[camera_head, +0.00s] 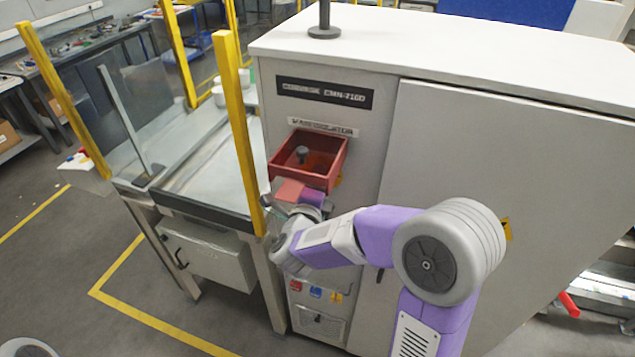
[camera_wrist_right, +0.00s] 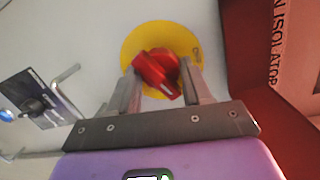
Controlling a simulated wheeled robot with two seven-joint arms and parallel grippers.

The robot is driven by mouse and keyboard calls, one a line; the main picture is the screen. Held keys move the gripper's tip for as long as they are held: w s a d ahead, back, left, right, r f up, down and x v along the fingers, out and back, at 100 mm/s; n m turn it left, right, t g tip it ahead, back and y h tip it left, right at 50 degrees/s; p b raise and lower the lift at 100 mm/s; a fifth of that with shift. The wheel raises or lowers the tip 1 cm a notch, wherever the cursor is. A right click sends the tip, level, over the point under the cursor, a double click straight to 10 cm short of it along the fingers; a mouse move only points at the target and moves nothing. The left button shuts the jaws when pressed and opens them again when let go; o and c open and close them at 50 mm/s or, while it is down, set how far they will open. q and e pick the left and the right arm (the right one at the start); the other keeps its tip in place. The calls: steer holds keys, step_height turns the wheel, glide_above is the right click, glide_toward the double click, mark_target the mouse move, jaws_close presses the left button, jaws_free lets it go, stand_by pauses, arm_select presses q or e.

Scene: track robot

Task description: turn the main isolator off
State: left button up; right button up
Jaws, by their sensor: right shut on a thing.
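The main isolator is a red rotary handle (camera_wrist_right: 154,66) on a round yellow plate (camera_wrist_right: 140,38), fixed to a pale panel. In the right wrist view its grip runs diagonally, from upper left to lower right. My right gripper (camera_wrist_right: 161,79) is shut on the handle, one finger on each side. My left gripper is not in view.
An "isolator" label (camera_head: 322,127) sits above the red box. A glass-sided bench with yellow posts (camera_head: 240,130) stands close on the left. In the wrist view a dark-plated fitting (camera_wrist_right: 38,103) and a bar handle (camera_wrist_right: 67,74) are at left.

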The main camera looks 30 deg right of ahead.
steer(key=shift+w+a+n+g+h+p, duration=0.15)
steer(key=shift+n+g+p, duration=0.4)
steer(key=shift+n+p, duration=1.7)
steer(key=shift+s+d+n+g+h+p, duration=0.2)
steer(key=shift+n+g+p, duration=0.6)
steer(key=shift+n, duration=2.65)
steer(key=shift+t, duration=0.25)
steer(key=o, duration=1)
steer(key=shift+o, duration=0.2)
steer(key=shift+a, duration=0.2)
steer(key=v, duration=0.7)
steer(key=shift+a+b, duration=0.2)
steer(key=shift+b, duration=0.15)
